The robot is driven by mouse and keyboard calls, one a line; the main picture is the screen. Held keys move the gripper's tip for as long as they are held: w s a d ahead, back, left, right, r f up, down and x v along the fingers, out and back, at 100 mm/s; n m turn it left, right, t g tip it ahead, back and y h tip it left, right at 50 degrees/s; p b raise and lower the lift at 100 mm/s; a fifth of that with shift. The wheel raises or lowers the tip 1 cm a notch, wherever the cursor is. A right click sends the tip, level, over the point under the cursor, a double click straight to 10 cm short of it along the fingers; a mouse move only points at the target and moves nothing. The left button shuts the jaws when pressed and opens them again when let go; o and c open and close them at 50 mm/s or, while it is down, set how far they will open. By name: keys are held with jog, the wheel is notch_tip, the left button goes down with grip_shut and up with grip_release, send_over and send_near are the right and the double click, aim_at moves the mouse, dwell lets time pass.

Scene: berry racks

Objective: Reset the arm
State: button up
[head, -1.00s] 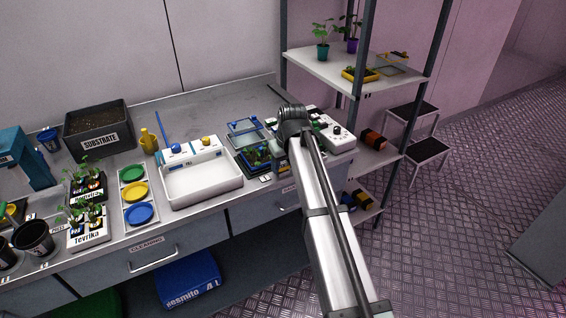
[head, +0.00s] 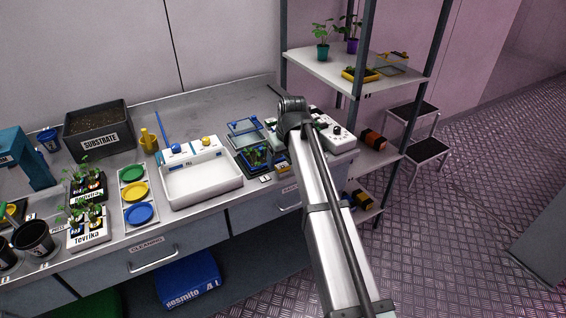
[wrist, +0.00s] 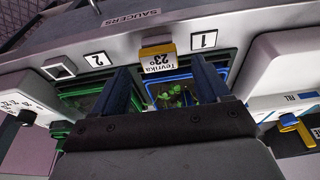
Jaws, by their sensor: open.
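My gripper (wrist: 163,82) shows in the wrist view with its two dark fingers apart and nothing between them. Beyond the fingers is a blue-edged tray (wrist: 182,78) with a green seedling (wrist: 172,95) in it. A green-edged tray (wrist: 82,90) lies beside it, partly hidden by a finger. A card reading Tevrika 23° (wrist: 157,62) stands at the counter edge between labels 1 and 2. In the head view my arm (head: 318,205) reaches over the right end of the counter, and its raised bend hides my gripper.
The white basin (head: 202,185) stands left of the blue-edged tray, which also shows in the head view (head: 262,172). A white device (head: 335,138) lies by my arm's bend. The shelf rack (head: 358,85) rises close on the right.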

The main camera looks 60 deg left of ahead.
notch_tip(320, 180, up, 10)
dwell(1.0)
jog(key=shift+f, duration=0.1)
dwell(0.4)
